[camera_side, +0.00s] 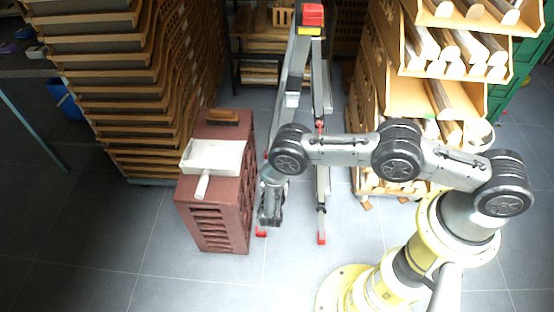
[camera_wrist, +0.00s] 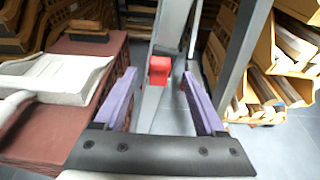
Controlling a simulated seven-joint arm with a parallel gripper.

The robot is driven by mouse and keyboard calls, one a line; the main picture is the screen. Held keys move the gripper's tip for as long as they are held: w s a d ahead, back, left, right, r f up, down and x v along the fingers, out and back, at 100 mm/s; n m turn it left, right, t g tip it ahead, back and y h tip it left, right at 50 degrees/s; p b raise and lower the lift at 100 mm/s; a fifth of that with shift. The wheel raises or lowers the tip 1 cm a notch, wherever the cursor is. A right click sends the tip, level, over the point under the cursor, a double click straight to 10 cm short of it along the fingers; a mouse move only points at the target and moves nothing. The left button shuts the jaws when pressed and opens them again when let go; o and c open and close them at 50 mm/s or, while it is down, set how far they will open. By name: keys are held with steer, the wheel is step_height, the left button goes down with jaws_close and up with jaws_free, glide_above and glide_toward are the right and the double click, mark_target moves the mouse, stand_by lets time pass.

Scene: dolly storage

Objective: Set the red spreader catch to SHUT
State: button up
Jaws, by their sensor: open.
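The red spreader catch (camera_wrist: 159,70) is a small red block on a grey bar of the stepladder (camera_side: 299,68), straight ahead in the wrist view. A small red part (camera_side: 320,127) shows on the ladder in the side view; I cannot tell if it is the same catch. My gripper (camera_wrist: 160,74) is open and empty, with one purple finger on each side of the catch in the picture. I cannot tell how far ahead the catch is, or its setting. In the side view my gripper (camera_side: 270,220) points down, beside the ladder's left legs.
Stacked wooden trays (camera_side: 110,90) rise at the left. A wooden rack of rolls (camera_side: 440,85) stands right. Grey floor is open in front.

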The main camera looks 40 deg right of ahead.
steer(key=v, duration=0.8)
steer(key=shift+s+a, duration=0.2)
steer(key=s+d+r+m+g, duration=0.1)
steer(key=d+r+m+g, duration=0.3)
steer(key=r, duration=0.5)
steer(key=s+d+r+m+g, duration=0.25)
steer(key=r+m, duration=0.25)
steer(key=r, duration=0.5)
steer(key=s+d+r+m+g, duration=0.1)
steer(key=d+r+m+g, duration=0.1)
steer(key=d+r+m, duration=0.5)
steer(key=s+d+r+m+y, duration=0.1)
steer(key=s+r+m+y, duration=0.4)
steer(key=s+r, duration=0.6)
steer(key=s+a+r+m+t+y, duration=0.2)
steer(key=s+r+m+y, duration=0.3)
steer(key=s, duration=0.7)
steer(key=shift+a+r+m+t, duration=0.2)
steer(key=shift+r+m+t, duration=0.35)
steer(key=shift+t, duration=0.3)
